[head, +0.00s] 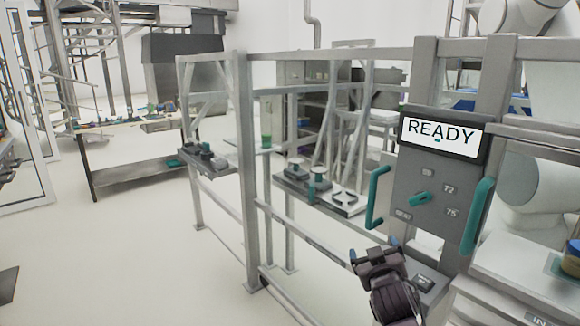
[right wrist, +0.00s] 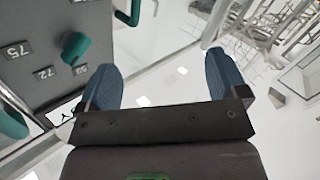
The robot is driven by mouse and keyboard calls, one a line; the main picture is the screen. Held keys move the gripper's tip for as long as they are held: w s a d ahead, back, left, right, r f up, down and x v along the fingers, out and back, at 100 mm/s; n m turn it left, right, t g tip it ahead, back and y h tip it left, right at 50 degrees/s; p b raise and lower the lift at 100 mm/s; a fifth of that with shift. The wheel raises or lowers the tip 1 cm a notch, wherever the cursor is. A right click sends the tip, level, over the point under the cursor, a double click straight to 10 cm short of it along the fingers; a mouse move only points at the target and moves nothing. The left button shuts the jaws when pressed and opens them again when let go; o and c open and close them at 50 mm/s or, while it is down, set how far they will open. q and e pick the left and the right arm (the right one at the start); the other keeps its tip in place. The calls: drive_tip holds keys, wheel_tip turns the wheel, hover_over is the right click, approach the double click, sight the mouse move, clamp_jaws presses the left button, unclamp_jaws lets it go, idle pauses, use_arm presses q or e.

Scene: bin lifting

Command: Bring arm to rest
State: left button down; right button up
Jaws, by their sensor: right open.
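My right gripper (head: 373,251) is at the lower right of the head view, just in front of and below the grey control panel (head: 424,185). Its two blue fingertips are apart with nothing between them; in the right wrist view the open fingers (right wrist: 166,82) frame only pale floor. The panel carries a screen reading READY (head: 438,135), a teal knob (head: 420,199) and two teal handles, a left one (head: 376,196) and a right one (head: 477,215). The knob also shows in the right wrist view (right wrist: 76,46). My left gripper is in neither view.
A grey metal frame (head: 246,170) runs left from the panel, with small shelves (head: 287,181) holding small parts. A low workbench (head: 137,183) stands farther back left. At the right edge is a white ledge with a jar (head: 573,256). The floor (head: 130,260) at left is mostly clear.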

drive_tip(key=s+d+f+m+g, duration=0.1)
drive_tip(key=s+d+f+g, duration=0.1)
drive_tip(key=s+f, duration=0.6)
drive_tip(key=s+d+f+m+g, duration=0.1)
drive_tip(key=s+d+f+g, duration=0.1)
drive_tip(key=s+f, duration=0.7)
drive_tip(key=s+d+f+g+y, duration=0.1)
drive_tip(key=s+d+f, duration=0.3)
drive_tip(key=s+f, duration=0.5)
drive_tip(key=s, duration=0.9)
drive_tip(key=shift+f+m+g, duration=0.2)
drive_tip(key=shift+m+g, duration=0.2)
